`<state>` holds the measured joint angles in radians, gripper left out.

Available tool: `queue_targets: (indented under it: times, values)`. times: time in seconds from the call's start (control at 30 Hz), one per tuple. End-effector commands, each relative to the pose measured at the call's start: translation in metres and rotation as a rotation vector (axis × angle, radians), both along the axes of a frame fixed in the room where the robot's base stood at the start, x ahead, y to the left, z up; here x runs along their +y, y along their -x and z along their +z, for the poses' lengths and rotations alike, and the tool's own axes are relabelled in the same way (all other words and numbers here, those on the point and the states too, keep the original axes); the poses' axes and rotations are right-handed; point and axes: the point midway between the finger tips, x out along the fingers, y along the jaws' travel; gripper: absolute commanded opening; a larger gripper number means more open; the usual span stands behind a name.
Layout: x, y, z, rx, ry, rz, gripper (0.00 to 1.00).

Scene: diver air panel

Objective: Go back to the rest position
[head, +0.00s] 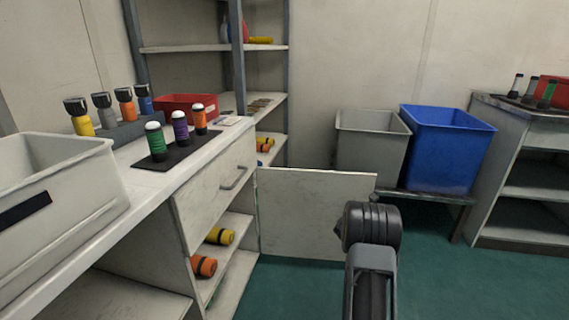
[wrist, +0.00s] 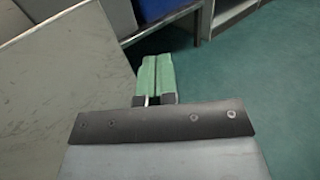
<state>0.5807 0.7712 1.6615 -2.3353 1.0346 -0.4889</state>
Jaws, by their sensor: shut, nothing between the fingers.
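My gripper (wrist: 155,78) shows in the wrist view with its two green fingers together and nothing between them. It is above the green floor, just right of a pale panel that fills the left of that view. In the head view my arm rises at the lower right, in front of the open cabinet door (head: 315,215); the fingers are hidden there.
The door stands open from the counter cabinet, whose shelves hold orange (head: 203,266) and yellow (head: 220,236) cylinders. A grey bin (head: 368,150) and a blue bin (head: 447,150) stand behind on a low stand. Green floor (head: 425,270) is clear to the right.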

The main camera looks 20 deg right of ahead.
Motion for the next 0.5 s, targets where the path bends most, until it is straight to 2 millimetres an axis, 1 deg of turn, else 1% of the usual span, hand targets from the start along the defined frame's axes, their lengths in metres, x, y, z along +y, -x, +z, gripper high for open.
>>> queue_targets:
  times: [0.07,0.13,0.17,0.23,0.27,0.37,0.4,0.47,0.5]
  values:
    - [0.000,0.000,0.001,-0.001,0.000,-0.001,0.00]
    - [0.002,0.001,0.008,-0.012,-0.006,-0.006,0.00]
    - [0.003,0.002,0.014,-0.022,-0.014,-0.013,0.00]
    - [0.011,0.005,0.038,-0.066,-0.044,-0.039,0.00]
    - [0.016,0.008,0.052,-0.095,-0.064,-0.055,0.00]
    - [0.041,0.022,0.110,-0.225,-0.166,-0.134,0.00]
    - [0.055,0.030,0.135,-0.289,-0.219,-0.173,0.00]
    - [0.078,0.044,0.171,-0.393,-0.312,-0.235,0.00]
    - [0.095,0.054,0.193,-0.463,-0.377,-0.278,0.00]
